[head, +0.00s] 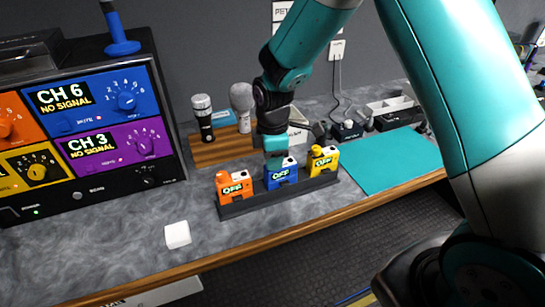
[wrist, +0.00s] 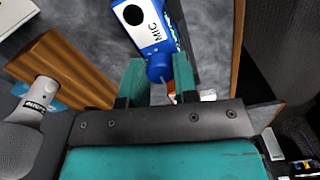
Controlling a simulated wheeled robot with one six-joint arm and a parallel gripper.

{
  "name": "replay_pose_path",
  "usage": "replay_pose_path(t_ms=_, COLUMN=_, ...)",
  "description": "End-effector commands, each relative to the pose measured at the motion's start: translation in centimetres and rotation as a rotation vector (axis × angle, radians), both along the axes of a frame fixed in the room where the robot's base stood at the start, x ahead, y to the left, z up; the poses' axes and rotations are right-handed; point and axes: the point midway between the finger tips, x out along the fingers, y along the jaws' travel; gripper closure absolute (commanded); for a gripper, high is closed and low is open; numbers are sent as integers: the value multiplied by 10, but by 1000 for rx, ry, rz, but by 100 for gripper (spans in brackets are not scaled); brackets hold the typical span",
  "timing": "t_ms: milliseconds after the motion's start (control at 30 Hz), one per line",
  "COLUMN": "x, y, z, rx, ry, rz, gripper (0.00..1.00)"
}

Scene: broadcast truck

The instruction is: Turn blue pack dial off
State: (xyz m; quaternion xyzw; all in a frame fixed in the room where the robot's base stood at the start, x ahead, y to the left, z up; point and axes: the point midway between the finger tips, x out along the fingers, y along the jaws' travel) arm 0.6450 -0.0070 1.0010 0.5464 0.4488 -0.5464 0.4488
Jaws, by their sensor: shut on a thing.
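The blue pack (head: 284,176) stands in a dark rack (head: 238,207) between an orange pack (head: 234,187) and a yellow pack (head: 323,161). Its display reads OFF, as do those of the other two packs. My gripper (head: 274,157) is above the blue pack, pointing down at its top. In the wrist view the blue pack (wrist: 148,30) shows the letters MIC, and its blue dial (wrist: 160,68) sits between the two teal fingers of my gripper (wrist: 158,82). The fingers are shut on the dial. The dial is mostly hidden in the head view.
Microphones stand on a wooden block (head: 222,146) behind the rack. A channel console (head: 90,130) is at left, and a white block (head: 177,234) lies in front of it. A teal mat (head: 392,162) lies at right. The counter's wooden front edge (head: 250,243) runs before the rack.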

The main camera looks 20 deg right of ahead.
Motion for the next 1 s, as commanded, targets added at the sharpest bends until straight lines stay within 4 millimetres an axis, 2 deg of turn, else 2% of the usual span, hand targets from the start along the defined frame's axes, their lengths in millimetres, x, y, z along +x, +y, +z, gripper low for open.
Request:
replay_pose_path(t_ms=167, x=0, y=0, z=0, rx=0, ry=-1, rz=-1, gripper=96)
replay_pose_path(t_ms=200, x=0, y=0, z=0, rx=0, ry=-1, rz=-1, gripper=70)
replay_pose_path(t_ms=300, x=0, y=0, z=0, rx=0, ry=-1, rz=-1, gripper=47)
replay_pose_path(t_ms=667, x=0, y=0, z=4, rx=0, ry=-1, rz=-1, gripper=46)
replay_pose_path(t_ms=833, x=1, y=0, z=28, rx=2, ry=-6, rz=-1, gripper=46)
replay_pose_path(t_ms=1000, x=2, y=0, z=71, rx=2, ry=-9, rz=-1, gripper=46)
